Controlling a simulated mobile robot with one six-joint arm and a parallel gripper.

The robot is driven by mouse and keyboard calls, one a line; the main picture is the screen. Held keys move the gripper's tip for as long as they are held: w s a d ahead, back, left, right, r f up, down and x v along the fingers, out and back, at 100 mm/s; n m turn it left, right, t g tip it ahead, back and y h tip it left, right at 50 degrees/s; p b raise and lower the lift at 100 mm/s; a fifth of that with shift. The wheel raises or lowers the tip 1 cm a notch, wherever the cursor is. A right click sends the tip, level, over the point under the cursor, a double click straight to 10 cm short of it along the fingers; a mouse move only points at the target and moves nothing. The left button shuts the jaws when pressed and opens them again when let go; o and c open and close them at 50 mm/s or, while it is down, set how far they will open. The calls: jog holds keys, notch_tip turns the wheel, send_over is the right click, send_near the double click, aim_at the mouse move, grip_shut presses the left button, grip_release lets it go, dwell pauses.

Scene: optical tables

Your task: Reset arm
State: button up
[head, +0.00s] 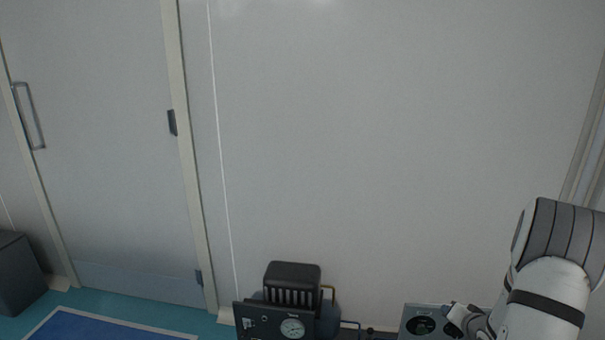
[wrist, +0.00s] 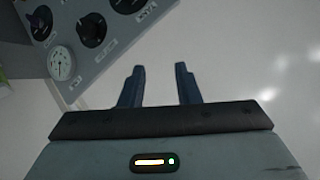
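My gripper (wrist: 160,72) shows in the wrist view with its two dark blue fingers apart and nothing between them. Past the fingers is a pale, plain surface. A grey control panel (wrist: 88,72) with black knobs and a white dial lies to the upper left of the fingers, apart from them. In the head view my white and grey arm is bent at the lower right. The fingers are not clearly visible there.
A dark device with a gauge (head: 292,328) stands at the bottom centre by the wall (head: 390,130). A panel with black dials (head: 422,326) is close to my arm. A closed door (head: 100,150) is at left, with a dark box (head: 18,275) on the floor beside it.

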jog(key=s+a+r+n+g+h+p, duration=0.1)
jog(key=s+a+r+p, duration=0.15)
jog(key=a+r, duration=0.4)
jog(key=s+a+r+n+g+p, duration=0.1)
jog(key=a+r+n+g+p, duration=0.2)
jog(key=r, duration=0.7)
jog(key=s+a+r+h+p, duration=0.1)
jog(key=s+a+r+p, duration=0.15)
jog(key=a+r, duration=0.5)
jog(key=s+a+r+n+g+y+p, duration=0.1)
jog(key=s+a+r+n+g+p, duration=0.1)
jog(key=s+a+r, duration=0.4)
jog(key=s+a+r+n+g+y+p, duration=0.2)
jog(key=s+a+r+p, duration=0.3)
jog(key=s+a, duration=0.3)
jog(key=s+r+n, duration=0.1)
jog(key=s, duration=0.2)
jog(key=shift+s+a+r+g, duration=0.2)
jog(key=shift+s+r+g, duration=0.1)
jog(key=shift+s+r, duration=0.1)
